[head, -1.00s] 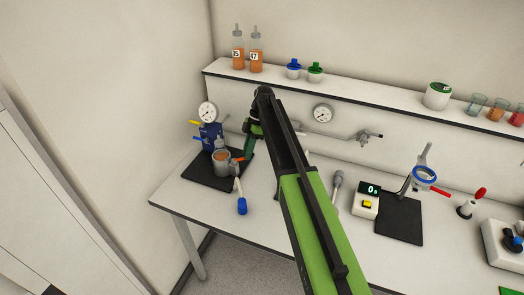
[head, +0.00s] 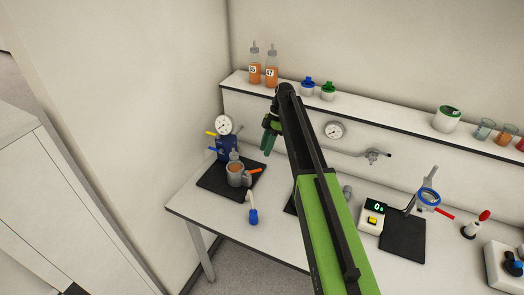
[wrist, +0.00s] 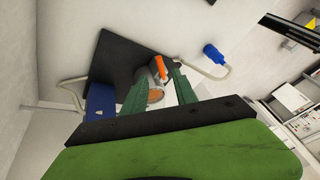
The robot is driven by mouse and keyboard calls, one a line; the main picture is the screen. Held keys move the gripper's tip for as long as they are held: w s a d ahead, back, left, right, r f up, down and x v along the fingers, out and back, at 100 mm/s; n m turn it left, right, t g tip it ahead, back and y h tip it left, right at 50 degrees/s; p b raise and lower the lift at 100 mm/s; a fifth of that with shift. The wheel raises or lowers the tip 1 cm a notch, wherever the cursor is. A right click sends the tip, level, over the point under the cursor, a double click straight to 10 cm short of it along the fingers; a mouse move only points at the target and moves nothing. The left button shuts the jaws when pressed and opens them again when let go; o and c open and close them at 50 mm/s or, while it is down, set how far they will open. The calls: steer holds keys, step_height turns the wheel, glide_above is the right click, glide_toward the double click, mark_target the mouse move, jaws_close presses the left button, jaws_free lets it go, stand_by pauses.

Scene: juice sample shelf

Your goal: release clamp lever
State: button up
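The orange clamp lever (head: 254,171) sticks out to the right from the grey cup-shaped holder (head: 236,180) on the black mat at the bench's left end. In the wrist view the lever (wrist: 160,68) shows between my fingertips, with the holder and its orange contents (wrist: 155,96) below it, partly hidden by my left finger. My gripper (head: 267,152) has green fingers and hangs above and right of the holder in the head view. In the wrist view my gripper (wrist: 160,70) is open and empty, its fingers apart and clear of the lever as far as I can see.
A blue gauge stand (head: 227,146) with yellow and blue levers stands behind the holder. A hose with a blue end (head: 253,216) lies in front. Juice bottles (head: 271,68) stand on the shelf above. My arm hides the middle of the bench.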

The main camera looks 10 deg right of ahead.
steer(key=p+v, duration=0.6)
steer(key=v, duration=0.3)
